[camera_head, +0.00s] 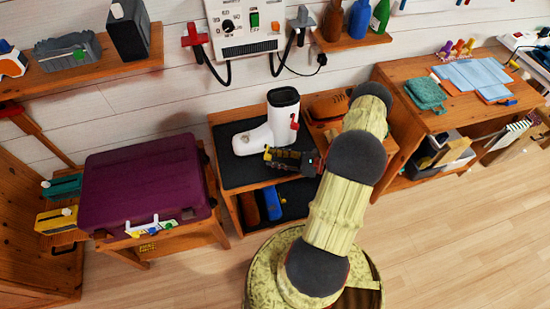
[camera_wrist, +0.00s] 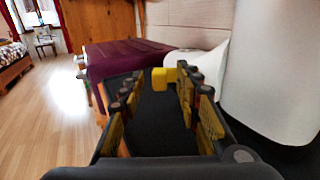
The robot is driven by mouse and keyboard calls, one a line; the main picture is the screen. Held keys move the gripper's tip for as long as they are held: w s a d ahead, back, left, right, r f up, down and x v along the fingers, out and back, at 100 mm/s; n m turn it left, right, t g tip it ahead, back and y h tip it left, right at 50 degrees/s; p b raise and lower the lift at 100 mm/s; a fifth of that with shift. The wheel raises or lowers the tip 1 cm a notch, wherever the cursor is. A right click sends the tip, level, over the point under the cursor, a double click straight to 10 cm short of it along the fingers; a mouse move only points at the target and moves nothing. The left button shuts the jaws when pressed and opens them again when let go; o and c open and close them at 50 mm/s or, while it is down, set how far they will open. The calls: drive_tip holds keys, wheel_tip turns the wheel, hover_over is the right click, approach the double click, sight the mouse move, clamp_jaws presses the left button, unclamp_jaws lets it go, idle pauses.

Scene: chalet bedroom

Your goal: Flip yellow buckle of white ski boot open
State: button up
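The white ski boot (camera_head: 268,131) stands upright on the dark top of a low wooden shelf, its toe to the left. A red buckle (camera_head: 295,122) shows on its shaft. In the wrist view the boot (camera_wrist: 275,65) fills the right side. The yellow buckle (camera_wrist: 159,78) juts out beside the boot's toe part, seen between my fingertips. My gripper (camera_wrist: 160,88) is open, its fingers apart, with nothing visibly held. In the head view my gripper (camera_head: 270,156) is low at the boot's near side and hides part of it. Whether a finger touches the buckle cannot be told.
A purple case (camera_head: 145,185) stands on a wooden stand to the left. An orange-brown object (camera_head: 328,108) lies right of the boot, behind my arm. The shelf's lower level holds a blue item (camera_head: 271,203). A control panel (camera_head: 245,22) hangs on the wall above.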

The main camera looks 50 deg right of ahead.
drive_tip(key=v, duration=1.2)
idle(0.5)
